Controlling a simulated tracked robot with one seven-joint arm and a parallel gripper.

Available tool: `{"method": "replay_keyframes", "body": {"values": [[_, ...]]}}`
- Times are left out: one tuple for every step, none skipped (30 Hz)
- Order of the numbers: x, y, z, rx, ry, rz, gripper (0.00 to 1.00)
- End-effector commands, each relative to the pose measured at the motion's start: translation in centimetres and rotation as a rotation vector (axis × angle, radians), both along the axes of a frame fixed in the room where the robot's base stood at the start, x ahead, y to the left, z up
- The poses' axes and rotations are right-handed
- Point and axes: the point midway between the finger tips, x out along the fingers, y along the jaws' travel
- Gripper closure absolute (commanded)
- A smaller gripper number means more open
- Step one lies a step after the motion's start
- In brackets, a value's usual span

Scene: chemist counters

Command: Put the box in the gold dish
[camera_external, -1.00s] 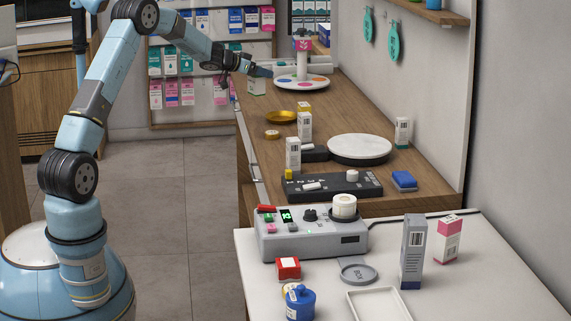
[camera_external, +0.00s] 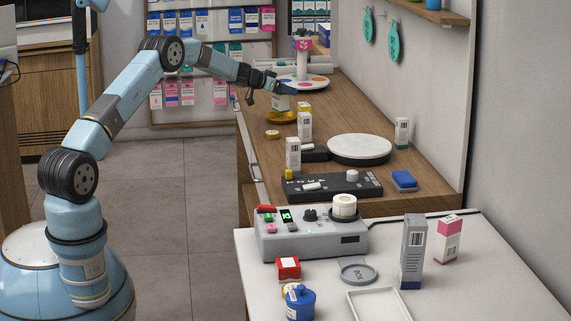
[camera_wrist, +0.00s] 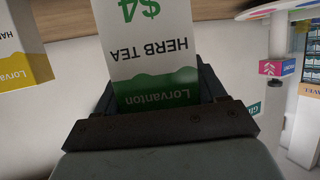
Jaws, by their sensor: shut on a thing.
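My gripper (camera_external: 283,91) is shut on a white and green herb tea box (camera_external: 281,103), at the far left part of the wooden counter. The same box, printed "HERB TEA", shows upside down between the fingers in the wrist view (camera_wrist: 150,60). The gold dish (camera_external: 281,118) is a shallow round dish near the counter's left edge. The box is at the dish, over its back part; I cannot tell whether it touches the dish. The dish does not show in the wrist view.
A yellow-and-white box (camera_external: 305,123) stands right of the dish, and a small wooden disc (camera_external: 272,135) lies in front of it. A round stand with coloured spots (camera_external: 310,84) is behind. A white round plate (camera_external: 360,147) sits farther right, nearer the camera.

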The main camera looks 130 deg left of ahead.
Motion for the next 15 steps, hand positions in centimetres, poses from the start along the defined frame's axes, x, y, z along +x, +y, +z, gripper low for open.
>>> {"method": "replay_keyframes", "body": {"values": [[0.0, 0.1, -0.1, 0.000, 0.000, 0.000, 0.61], [0.1, 0.2, -0.2, 0.000, 0.001, 0.000, 0.61], [0.1, 0.3, -0.4, 0.000, 0.000, -0.001, 0.61], [0.1, 0.5, -0.6, 0.000, 0.000, -0.001, 0.61], [0.2, 0.7, -0.8, 0.001, 0.001, -0.002, 0.61], [0.1, 0.6, -1.5, -0.001, -0.001, -0.001, 0.61], [0.1, 0.6, -1.9, -0.002, 0.000, -0.001, 0.61], [0.1, 0.6, -2.3, -0.002, 0.000, -0.001, 0.61], [0.1, 0.6, -2.8, -0.001, -0.001, -0.001, 0.61], [0.1, 0.5, -3.2, -0.001, 0.000, 0.000, 0.61], [0.1, 0.6, -3.4, -0.001, 0.000, 0.000, 0.61], [0.1, 0.5, -3.6, 0.000, 0.001, 0.000, 0.61], [0.1, 0.5, -3.7, 0.000, 0.001, 0.000, 0.61], [0.1, 0.6, -3.7, 0.000, 0.001, 0.000, 0.61], [0.1, 0.5, -3.7, 0.000, 0.001, 0.000, 0.61]]}}
